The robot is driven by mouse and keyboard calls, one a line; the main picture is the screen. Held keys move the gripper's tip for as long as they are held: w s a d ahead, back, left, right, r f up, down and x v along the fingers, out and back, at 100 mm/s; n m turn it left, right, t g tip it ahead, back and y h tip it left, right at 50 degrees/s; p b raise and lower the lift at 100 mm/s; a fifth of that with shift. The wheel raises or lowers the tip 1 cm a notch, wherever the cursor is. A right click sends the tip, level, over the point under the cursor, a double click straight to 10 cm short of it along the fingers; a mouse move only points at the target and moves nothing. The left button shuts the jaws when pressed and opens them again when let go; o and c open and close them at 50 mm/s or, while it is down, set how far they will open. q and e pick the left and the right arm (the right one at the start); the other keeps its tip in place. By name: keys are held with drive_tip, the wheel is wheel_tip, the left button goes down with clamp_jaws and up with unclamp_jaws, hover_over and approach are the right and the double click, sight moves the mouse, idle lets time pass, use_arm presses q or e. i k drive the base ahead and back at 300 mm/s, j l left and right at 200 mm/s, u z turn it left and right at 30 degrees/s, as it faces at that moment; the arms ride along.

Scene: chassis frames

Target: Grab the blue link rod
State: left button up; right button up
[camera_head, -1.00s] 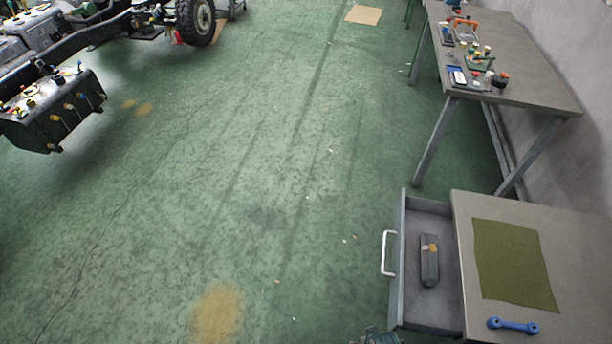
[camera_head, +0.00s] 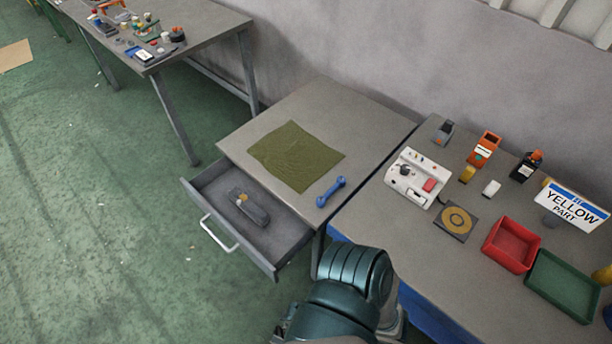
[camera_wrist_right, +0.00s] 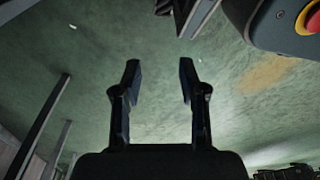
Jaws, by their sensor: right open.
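The blue link rod (camera_head: 331,191) lies on the grey desk top near its front right edge, beside an olive cloth (camera_head: 295,156). My right arm rises at the bottom of the head view, a short way in front of and below the rod. Its gripper is not visible there. In the right wrist view my right gripper (camera_wrist_right: 158,82) is open, with nothing between its fingers and green floor beyond. The rod does not show in the wrist view. My left gripper is not in view.
An open drawer (camera_head: 214,191) under the desk top holds a dark oblong item (camera_head: 252,209). A bench to the right carries a white device (camera_head: 418,177), a red bin (camera_head: 511,245), a green bin (camera_head: 562,286) and a "YELLOW PART" sign (camera_head: 572,208).

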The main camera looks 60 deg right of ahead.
sight(342, 181)
drive_tip(key=z, duration=2.4)
